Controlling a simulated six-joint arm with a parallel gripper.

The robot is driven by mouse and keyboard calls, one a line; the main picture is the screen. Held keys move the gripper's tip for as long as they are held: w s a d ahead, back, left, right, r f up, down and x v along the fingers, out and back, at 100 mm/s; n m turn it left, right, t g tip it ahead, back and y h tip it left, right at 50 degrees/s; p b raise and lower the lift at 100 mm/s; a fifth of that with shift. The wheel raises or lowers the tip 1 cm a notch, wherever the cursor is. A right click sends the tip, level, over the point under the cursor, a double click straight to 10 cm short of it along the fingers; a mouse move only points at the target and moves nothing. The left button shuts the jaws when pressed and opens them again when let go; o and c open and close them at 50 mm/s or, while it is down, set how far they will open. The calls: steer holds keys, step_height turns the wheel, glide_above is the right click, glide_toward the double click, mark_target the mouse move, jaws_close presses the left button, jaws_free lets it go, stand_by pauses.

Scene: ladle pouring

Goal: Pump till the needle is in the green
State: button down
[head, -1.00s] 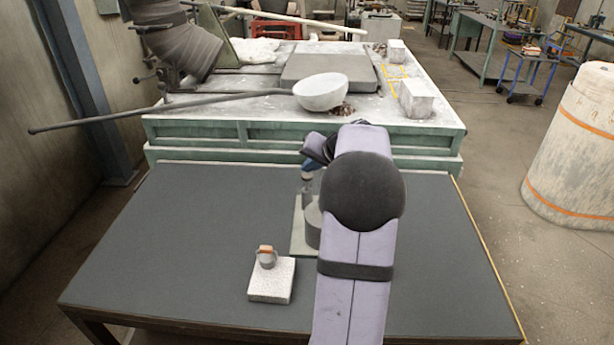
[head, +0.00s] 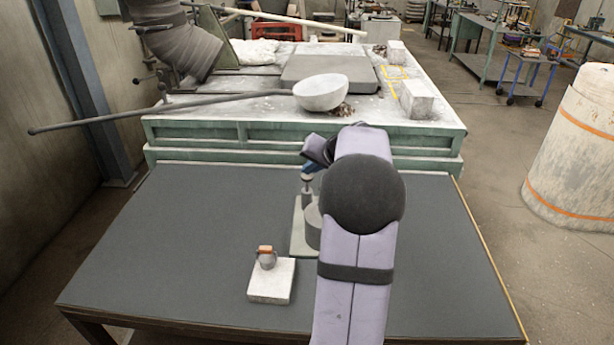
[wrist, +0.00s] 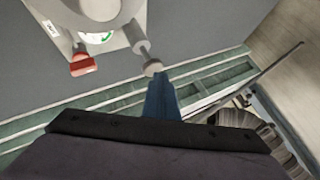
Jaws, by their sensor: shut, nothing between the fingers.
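The pump (head: 313,226) stands on a pale base plate on the dark table, partly hidden behind my arm. Its upright plunger rod ends in a round knob (wrist: 152,67), which also shows in the head view (head: 307,187).
A white block (head: 271,284) with a small grey, orange-topped object (head: 266,257) stands left of the pump. Behind the table is a green-sided bench (head: 290,133) with a long-handled ladle (head: 321,92). The table's left side is clear.

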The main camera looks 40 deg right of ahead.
mark_target(309, 178)
steer(key=shift+s+a+f+b, duration=0.1)
steer(key=shift+f+b, duration=1.5)
steer(key=shift+f, duration=0.05)
stand_by(1.4)
steer(key=shift+r, duration=0.2)
steer(key=shift+r+p, duration=1.5)
steer(key=shift+r, duration=0.65)
steer(key=shift+r+p, duration=1.8)
steer(key=shift+r, duration=0.75)
